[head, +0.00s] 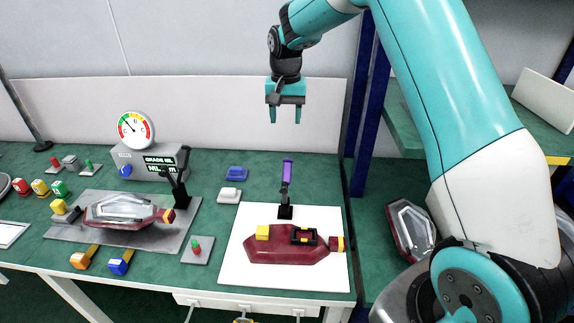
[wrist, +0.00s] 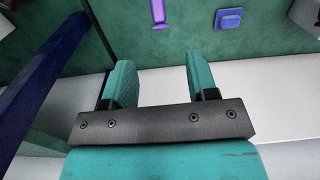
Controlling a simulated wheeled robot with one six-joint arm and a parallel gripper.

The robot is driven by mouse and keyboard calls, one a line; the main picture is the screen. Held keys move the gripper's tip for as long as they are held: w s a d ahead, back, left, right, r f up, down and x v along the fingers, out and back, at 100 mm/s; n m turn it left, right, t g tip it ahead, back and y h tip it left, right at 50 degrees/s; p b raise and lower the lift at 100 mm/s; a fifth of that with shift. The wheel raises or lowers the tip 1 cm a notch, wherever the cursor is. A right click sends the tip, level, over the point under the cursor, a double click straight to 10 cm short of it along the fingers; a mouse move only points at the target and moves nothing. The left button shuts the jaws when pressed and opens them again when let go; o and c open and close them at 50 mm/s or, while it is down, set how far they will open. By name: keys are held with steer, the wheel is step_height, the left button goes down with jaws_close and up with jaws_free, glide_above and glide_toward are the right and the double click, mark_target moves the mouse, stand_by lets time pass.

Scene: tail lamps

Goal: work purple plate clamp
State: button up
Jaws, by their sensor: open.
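The purple plate clamp (head: 287,172) has an upright purple handle on a black base. It stands at the back edge of the white plate (head: 234,272), behind the dark red lamp body (head: 285,255). Its purple handle (wrist: 158,12) also shows at the top of the wrist view. My gripper (head: 285,116) is open and empty, pointing down, high above the table and behind the clamp in the head view. In the wrist view my gripper's two teal fingers (wrist: 159,82) are apart with nothing between them.
A second clamp with a black handle (head: 180,175) stands left, by a grey plate (head: 60,232) with a clear lamp (head: 120,211). A gauge (head: 134,129) sits on a grey box (head: 141,163). A blue block (head: 236,173) lies left of the purple handle. A blue post (head: 362,120) rises right.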

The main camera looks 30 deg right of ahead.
steer(key=p, duration=0.3)
glide_toward(287, 168)
step_height(287, 168, down, 10)
steer(key=shift+c, duration=0.2)
jaws_close()
